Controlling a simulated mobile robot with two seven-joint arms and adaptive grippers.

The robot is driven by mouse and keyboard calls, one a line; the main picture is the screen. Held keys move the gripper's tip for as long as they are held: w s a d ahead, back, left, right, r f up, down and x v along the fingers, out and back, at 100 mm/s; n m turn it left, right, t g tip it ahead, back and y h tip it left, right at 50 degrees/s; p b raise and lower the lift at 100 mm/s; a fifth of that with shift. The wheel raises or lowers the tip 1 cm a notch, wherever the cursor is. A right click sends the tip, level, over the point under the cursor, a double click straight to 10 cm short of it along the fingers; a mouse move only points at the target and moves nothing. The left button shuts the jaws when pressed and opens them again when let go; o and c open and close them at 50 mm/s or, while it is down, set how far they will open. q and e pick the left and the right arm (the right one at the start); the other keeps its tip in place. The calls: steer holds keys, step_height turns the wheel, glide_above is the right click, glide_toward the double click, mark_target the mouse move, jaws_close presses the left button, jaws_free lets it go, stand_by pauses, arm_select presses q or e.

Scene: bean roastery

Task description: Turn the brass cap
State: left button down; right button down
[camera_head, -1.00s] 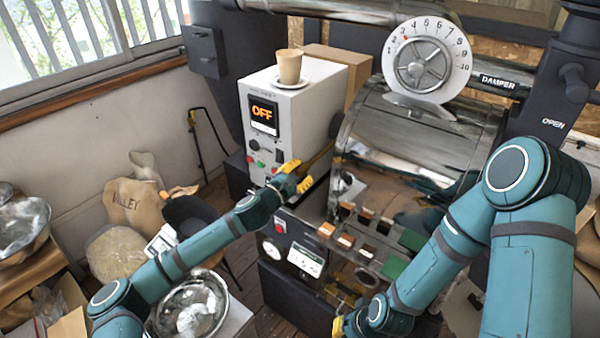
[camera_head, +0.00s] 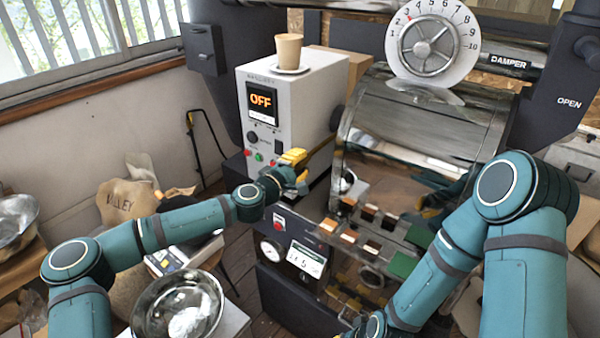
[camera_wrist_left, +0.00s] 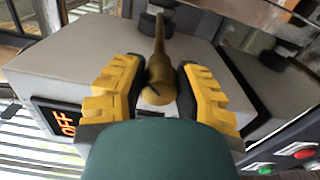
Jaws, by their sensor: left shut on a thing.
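My left gripper (camera_head: 296,168) is at the front right of the white control box, by the roaster drum. In the left wrist view its yellow fingers (camera_wrist_left: 158,88) are closed from both sides on a brass-coloured piece (camera_wrist_left: 158,66), which I take for the brass cap. It has a rounded end between the fingers and a narrow stem pointing away. In the head view, the gripper mostly hides this piece. My right arm reaches down at the lower right, and its gripper is cut off by the bottom edge.
The white control box (camera_head: 310,100) shows OFF and carries a paper cup (camera_head: 288,50) on a saucer. The steel drum (camera_head: 420,130) stands to its right, below the damper dial (camera_head: 432,48). A metal bowl (camera_head: 178,304) and a sack (camera_head: 125,200) are at lower left.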

arm_select(q)
steer(key=m+b, duration=0.6)
steer(key=shift+f, duration=0.2)
steer(key=shift+d+m+b, duration=0.1)
steer(key=shift+m+b, duration=1.9)
steer(key=shift+s+f, duration=0.1)
steer(key=c, duration=0.9)
jaws_free()
steer(key=shift+c, duration=0.2)
steer(key=o, duration=0.3)
steer(key=v, duration=1.2)
